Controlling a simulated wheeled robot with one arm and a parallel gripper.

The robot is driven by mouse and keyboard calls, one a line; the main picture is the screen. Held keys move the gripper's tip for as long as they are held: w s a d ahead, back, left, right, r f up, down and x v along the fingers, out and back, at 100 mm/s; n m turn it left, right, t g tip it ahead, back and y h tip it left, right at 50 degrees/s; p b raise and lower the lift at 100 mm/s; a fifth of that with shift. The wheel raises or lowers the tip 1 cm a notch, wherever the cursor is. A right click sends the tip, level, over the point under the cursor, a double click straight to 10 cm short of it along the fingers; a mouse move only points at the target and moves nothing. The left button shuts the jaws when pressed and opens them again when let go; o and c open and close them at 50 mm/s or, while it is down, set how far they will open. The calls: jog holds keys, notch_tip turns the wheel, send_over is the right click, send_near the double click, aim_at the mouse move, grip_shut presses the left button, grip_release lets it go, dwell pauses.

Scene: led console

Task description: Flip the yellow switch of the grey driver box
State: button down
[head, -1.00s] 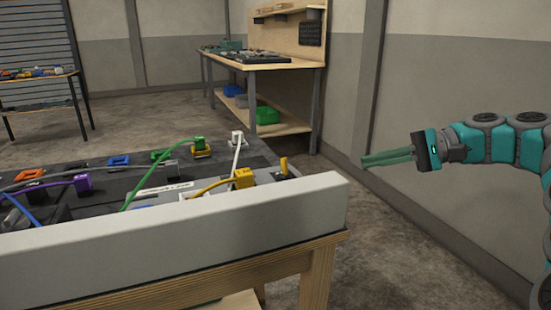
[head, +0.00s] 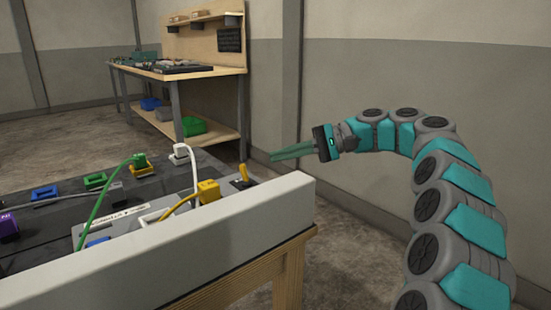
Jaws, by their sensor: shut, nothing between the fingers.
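The yellow switch (head: 243,173) stands up as a small lever at the right end of the grey driver box (head: 113,230), behind the pale front rail. The box carries a yellow plug (head: 208,191) with a yellow cable, next to the switch. The rail hides the lower front of the box. My gripper (head: 272,156) is shut and empty, its teal fingers pointing left. In the picture it is to the right of the switch and a little higher, apart from it.
A pale rail (head: 220,224) runs along the front edge of the wooden table (head: 290,270). Green (head: 140,160) and white (head: 180,151) plugs with cables rise behind the box. A workbench (head: 175,75) stands at the back. Bare floor lies right of the table.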

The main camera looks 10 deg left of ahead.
aim_at(250, 175)
jog(key=x, duration=0.8)
jog(key=shift+s+a+f, duration=0.1)
jog(key=shift+a, duration=0.05)
jog(key=shift+s+d+r, duration=0.5)
jog(key=shift+s+d, duration=0.15)
jog(key=shift+s, duration=0.05)
jog(key=shift+s+d+r, duration=0.35)
jog(key=shift+s+d, duration=0.1)
jog(key=shift+s, duration=0.3)
jog(key=shift+s+d+f+b, duration=0.1)
jog(key=shift+b, duration=0.35)
